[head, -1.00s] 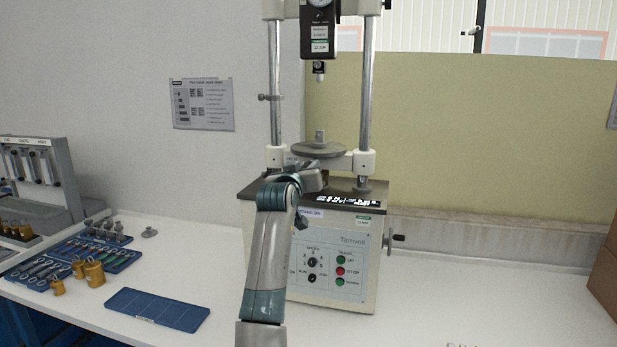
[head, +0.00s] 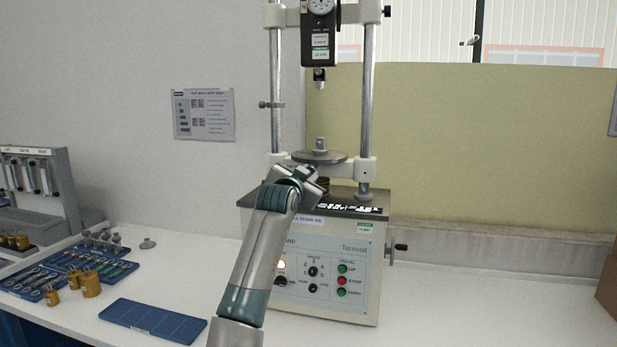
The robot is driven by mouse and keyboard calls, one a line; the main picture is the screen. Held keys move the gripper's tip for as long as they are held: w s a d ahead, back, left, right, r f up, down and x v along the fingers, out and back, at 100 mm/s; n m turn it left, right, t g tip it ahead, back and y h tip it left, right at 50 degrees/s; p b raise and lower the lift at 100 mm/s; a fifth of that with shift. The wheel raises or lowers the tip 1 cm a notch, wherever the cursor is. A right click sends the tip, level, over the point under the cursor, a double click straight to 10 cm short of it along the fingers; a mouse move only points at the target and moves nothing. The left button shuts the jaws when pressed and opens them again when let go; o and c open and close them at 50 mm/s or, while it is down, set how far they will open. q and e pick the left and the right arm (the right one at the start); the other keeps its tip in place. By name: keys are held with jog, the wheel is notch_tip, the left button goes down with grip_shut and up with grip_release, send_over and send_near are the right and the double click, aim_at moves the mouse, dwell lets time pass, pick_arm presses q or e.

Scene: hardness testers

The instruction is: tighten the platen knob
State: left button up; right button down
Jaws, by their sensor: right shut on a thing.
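The tester (head: 345,255) stands on the bench with its round grey platen (head: 322,157) level between two steel columns. A small metal piece (head: 320,144) stands upright on the platen. My right gripper (head: 312,177) is just below the platen's front edge, shut on the platen knob, which its fingers and wrist mostly hide. A dark brown round part (head: 324,186) shows just beside the fingers under the platen. My left gripper is not in view.
The dial head (head: 320,30) hangs above the platen. A crank (head: 400,247) sticks out at the tester's right side. A blue tray (head: 153,321), brass weights (head: 90,284) and a tool tray (head: 40,284) lie at left.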

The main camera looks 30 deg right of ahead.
jog(key=shift+f, duration=0.1)
dwell(0.3)
jog(key=c, duration=1.6)
grip_release()
